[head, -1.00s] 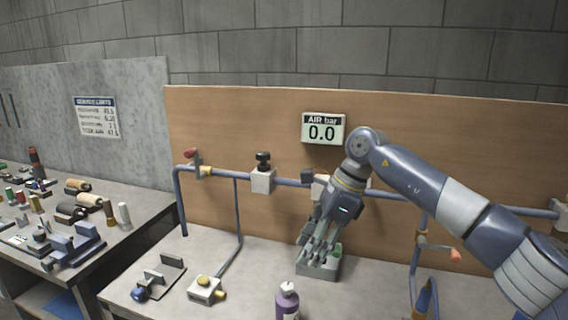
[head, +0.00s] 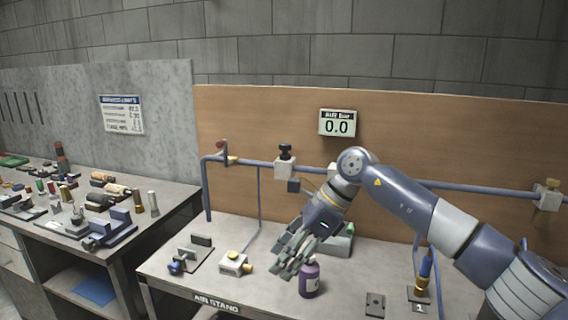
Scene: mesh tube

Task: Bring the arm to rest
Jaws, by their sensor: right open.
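My right arm comes in from the right in the head view and reaches over the air stand table (head: 345,300). My right gripper (head: 283,270) is open and points down and to the left, its fingers just left of a purple bottle (head: 309,281). Nothing shows between the fingers. The gripper overlaps the bottle's left edge in the picture; I cannot tell whether they touch. A grey block with a green part (head: 343,240) stands behind the wrist, partly hidden. My left gripper is not in view.
A blue pipe (head: 450,186) with valves runs along the wooden board. A blue-handled tool (head: 424,272) stands at right. A side bench (head: 60,225) holds many small parts.

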